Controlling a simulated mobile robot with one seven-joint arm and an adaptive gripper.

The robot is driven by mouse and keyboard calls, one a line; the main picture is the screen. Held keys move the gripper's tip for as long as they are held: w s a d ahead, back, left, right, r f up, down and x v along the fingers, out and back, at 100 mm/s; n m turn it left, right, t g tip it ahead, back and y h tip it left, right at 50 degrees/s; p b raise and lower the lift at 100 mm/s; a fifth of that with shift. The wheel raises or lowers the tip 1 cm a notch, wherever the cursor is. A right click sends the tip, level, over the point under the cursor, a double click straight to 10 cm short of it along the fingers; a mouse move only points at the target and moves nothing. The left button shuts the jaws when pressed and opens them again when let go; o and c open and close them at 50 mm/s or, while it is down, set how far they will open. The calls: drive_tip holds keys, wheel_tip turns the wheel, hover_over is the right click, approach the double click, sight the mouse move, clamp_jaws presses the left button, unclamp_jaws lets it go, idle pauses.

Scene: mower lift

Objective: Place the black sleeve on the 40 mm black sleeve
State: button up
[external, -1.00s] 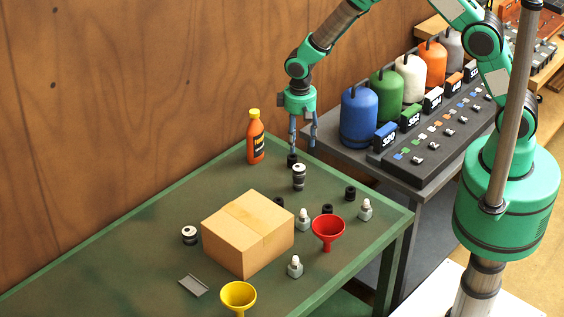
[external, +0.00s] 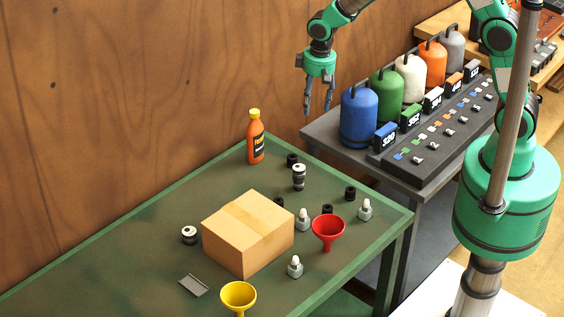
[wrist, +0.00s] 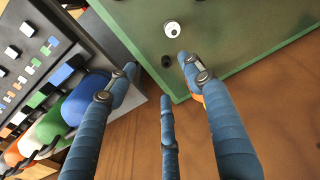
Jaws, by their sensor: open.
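Several black sleeves stand on the green table (external: 130,230). One black sleeve (external: 292,160) is near the back corner, and others are at the right (external: 350,193), behind the red funnel (external: 327,209) and behind the box (external: 278,202). I cannot tell which is the 40 mm one. A taller black piece with a pale band (external: 299,177) stands just in front of the back sleeve. My gripper (external: 318,112) is open and empty, in the air above and right of the back sleeve. In the wrist view, a black sleeve (wrist: 166,61) shows beyond the spread fingers.
A cardboard box (external: 247,235) stands mid-table, with a red funnel (external: 328,230), yellow funnel (external: 238,296) and small white-capped bottles (external: 365,210) around it. An orange bottle (external: 255,138) stands near the back corner. A side bench holds coloured canisters (external: 359,118). The table's left is clear.

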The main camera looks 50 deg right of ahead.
drive_tip(key=s+d+r+t, duration=0.1)
drive_tip(key=s+d+r, duration=0.5)
drive_tip(key=r, duration=0.5)
drive_tip(key=s+d+r+t, duration=0.1)
drive_tip(key=s+d+r, duration=0.55)
drive_tip(key=r, duration=0.35)
drive_tip(key=s+d+r+t, duration=0.1)
drive_tip(key=s+d+r, duration=0.2)
drive_tip(key=s, duration=0.6)
drive_tip(key=s+d+r+m+t, duration=0.1)
drive_tip(key=s+d+r, duration=0.3)
drive_tip(key=s, duration=0.6)
drive_tip(key=shift+s+d+r+m+t, duration=0.2)
drive_tip(key=shift+d+m+t, duration=0.1)
drive_tip(key=shift+d, duration=0.6)
drive_tip(key=shift+w, duration=0.1)
wheel_tip(320, 180, down, 11)
drive_tip(key=b, duration=1)
drive_tip(key=shift+r+b, duration=0.2)
drive_tip(key=shift+b, duration=0.15)
